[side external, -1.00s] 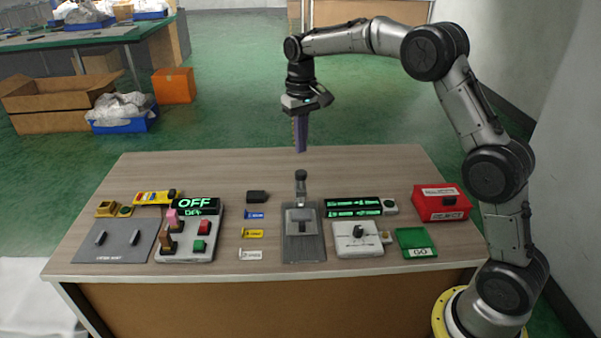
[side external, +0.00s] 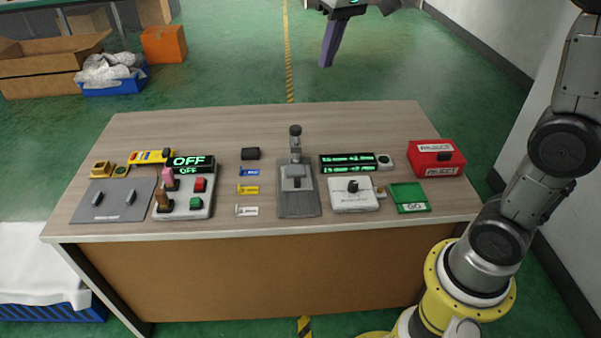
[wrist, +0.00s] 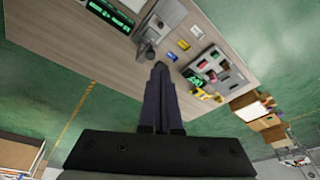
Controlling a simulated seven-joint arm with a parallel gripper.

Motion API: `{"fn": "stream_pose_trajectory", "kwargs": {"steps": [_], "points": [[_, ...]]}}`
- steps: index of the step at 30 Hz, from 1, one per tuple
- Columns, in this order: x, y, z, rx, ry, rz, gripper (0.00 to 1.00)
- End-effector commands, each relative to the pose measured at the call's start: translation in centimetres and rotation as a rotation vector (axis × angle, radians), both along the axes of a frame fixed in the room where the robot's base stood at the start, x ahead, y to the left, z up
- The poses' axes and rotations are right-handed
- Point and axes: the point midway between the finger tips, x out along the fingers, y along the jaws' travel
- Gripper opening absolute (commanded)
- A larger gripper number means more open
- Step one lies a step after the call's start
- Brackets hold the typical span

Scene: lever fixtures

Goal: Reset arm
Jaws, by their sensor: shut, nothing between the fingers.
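My gripper (side external: 330,45) is at the top of the side external view, above and behind the table's back edge. Its purple fingers point down and are shut, with nothing between them. In the wrist view my gripper (wrist: 160,75) reaches toward the table from the bottom. The lever fixture (side external: 297,190) stands upright on its grey plate at the middle of the table, with a dark knob on top. It also shows in the wrist view (wrist: 147,48). My gripper is well clear of it and touches nothing.
The table (side external: 230,120) carries a switch box (side external: 195,205) with an OFF display (side external: 190,162), a grey plate with two pegs (side external: 108,200), a white knob box (side external: 350,195), a green GO tray (side external: 410,198) and a red REJECT box (side external: 436,158). The back strip is clear.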

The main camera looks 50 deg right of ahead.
Motion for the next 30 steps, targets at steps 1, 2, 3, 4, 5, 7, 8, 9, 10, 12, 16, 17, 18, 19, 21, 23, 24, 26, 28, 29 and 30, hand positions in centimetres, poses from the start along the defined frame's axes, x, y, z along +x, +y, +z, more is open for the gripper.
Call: {"fn": "stream_pose_trajectory", "kwargs": {"steps": [1, 2, 3, 4, 5, 7, 8, 9, 10, 12, 16, 17, 18, 19, 21, 23, 24, 26, 28, 29, 30], "points": [[-2.3, 0.4, 0.8, -0.003, -0.030, 0.013, 0.00], [-3.5, 0.7, 1.0, -0.005, -0.045, 0.020, 0.00], [-5.1, 0.9, 1.2, -0.007, -0.066, 0.029, 0.00], [-6.3, 1.1, 1.2, -0.009, -0.079, 0.036, 0.00], [-7.5, 1.3, 1.2, -0.011, -0.094, 0.043, 0.00], [-10.3, 1.6, 0.8, -0.015, -0.125, 0.060, 0.00], [-11.4, 1.7, 0.6, -0.018, -0.140, 0.068, 0.00], [-13.0, 1.9, 0.1, -0.020, -0.157, 0.079, 0.00], [-14.1, 2.0, -0.4, -0.022, -0.170, 0.087, 0.00], [-16.7, 2.3, -1.9, -0.027, -0.197, 0.105, 0.00], [-20.3, 2.5, -5.2, -0.036, -0.227, 0.136, 0.00], [-20.8, 2.5, -6.0, -0.038, -0.230, 0.141, 0.00], [-21.5, 2.5, -7.0, -0.041, -0.228, 0.147, 0.00], [-21.8, 2.5, -7.6, -0.042, -0.227, 0.151, 0.00], [-22.4, 2.5, -9.0, -0.045, -0.215, 0.161, 0.00], [-22.5, 2.5, -9.8, -0.046, -0.206, 0.166, 0.00], [-22.5, 2.5, -10.1, -0.048, -0.205, 0.171, 0.00], [-22.2, 2.5, -9.9, -0.052, -0.221, 0.176, 0.00], [-22.1, 2.5, -9.8, -0.053, -0.224, 0.180, 0.00], [-22.1, 2.5, -9.8, -0.053, -0.224, 0.180, 0.00], [-22.1, 2.5, -9.8, -0.053, -0.223, 0.180, 0.00]]}}
